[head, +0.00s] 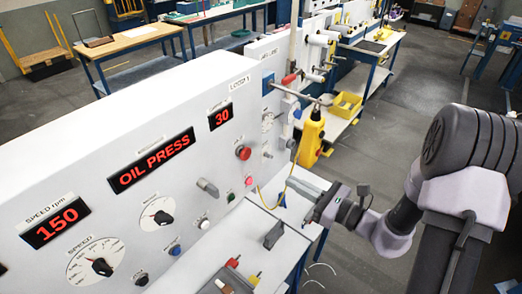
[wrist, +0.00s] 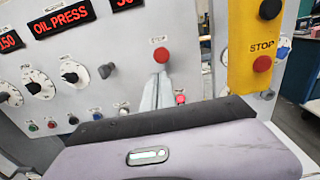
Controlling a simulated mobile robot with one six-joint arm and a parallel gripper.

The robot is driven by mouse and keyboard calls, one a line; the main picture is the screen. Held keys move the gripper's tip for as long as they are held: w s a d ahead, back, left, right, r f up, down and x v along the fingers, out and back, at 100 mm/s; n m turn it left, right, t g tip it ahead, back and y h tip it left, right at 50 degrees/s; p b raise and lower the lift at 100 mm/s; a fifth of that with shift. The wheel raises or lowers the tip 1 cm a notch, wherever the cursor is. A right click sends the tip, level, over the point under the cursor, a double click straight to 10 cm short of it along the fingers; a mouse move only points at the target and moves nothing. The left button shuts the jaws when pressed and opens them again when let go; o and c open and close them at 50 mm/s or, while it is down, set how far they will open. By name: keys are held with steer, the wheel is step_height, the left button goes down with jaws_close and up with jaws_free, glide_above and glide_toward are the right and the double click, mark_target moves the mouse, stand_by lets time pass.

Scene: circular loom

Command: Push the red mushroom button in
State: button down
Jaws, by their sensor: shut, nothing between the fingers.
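The red mushroom button (head: 243,152) sits on the white front panel, right of the red displays. In the wrist view the button (wrist: 161,55) shows straight above my fingertips. My gripper (head: 291,182) is shut and empty. It reaches toward the panel from the right, and the head view shows a gap between its tips and the button. In the wrist view the pale fingers of my gripper (wrist: 161,76) stand close together, their tips just under the button in the picture. The button looks raised from the panel; its exact depth cannot be told.
A yellow stop box (wrist: 258,45) with another red button (wrist: 262,64) hangs to the right; the yellow box also shows in the head view (head: 312,140). A grey selector handle (head: 207,187) sticks out left of the button. A small table (head: 205,250) stands below the panel.

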mark_target(247, 155)
steer(key=p+x, duration=0.2)
steer(key=x, duration=1.1)
steer(key=shift+w+r, duration=0.1)
steer(key=shift+w+a+p, duration=0.3)
